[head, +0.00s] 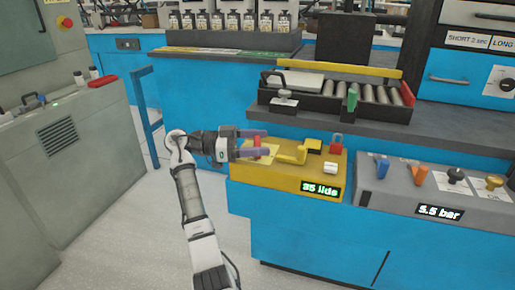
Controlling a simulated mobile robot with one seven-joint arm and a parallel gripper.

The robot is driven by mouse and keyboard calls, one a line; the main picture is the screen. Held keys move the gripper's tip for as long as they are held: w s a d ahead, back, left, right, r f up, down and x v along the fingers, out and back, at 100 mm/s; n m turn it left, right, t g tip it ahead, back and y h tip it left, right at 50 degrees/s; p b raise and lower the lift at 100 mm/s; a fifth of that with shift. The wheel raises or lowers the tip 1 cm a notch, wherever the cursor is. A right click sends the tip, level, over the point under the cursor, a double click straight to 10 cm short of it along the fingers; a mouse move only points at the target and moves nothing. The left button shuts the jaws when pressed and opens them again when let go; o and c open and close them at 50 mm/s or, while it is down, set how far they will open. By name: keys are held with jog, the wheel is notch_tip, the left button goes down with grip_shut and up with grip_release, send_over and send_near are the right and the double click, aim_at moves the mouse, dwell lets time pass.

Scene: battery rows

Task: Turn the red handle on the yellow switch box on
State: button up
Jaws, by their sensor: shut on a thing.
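The yellow switch box (272,180) stands at the left end of the grey counter, with a green-lit display reading "35 lids". A small red handle (257,142) shows at its left end, between the purple-grey fingers of my gripper (262,145). My gripper reaches in from the left, level with the box top, and is shut on the red handle. The fingers hide part of the handle, and its exact angle is hard to tell. A yellow lever-like part (293,155), a red padlock-shaped piece (336,144) and a white button (330,168) sit further right on the box.
A grey panel (400,192) with blue, orange, black and yellow controls and a "5.5 bar" display adjoins on the right. A roller tray (335,110) stands behind. A blue rail (147,115) and a grey-green cabinet (30,150) are left. Open floor (120,215) lies front left.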

jog(key=m+g+b, duration=0.1)
jog(key=g, duration=0.1)
jog(key=m+g+b, duration=0.1)
jog(key=g, duration=0.1)
jog(key=shift+a+f+m+b, duration=0.1)
jog(key=shift+f+m+b, duration=0.1)
jog(key=shift+m+b, duration=0.15)
jog(key=shift+m+g+y+b, duration=0.4)
jog(key=shift+m+g+b, duration=0.15)
jog(key=shift+g+b, duration=0.45)
jog(key=shift+r, duration=0.1)
jog(key=o, duration=1)
jog(key=shift+r, duration=0.1)
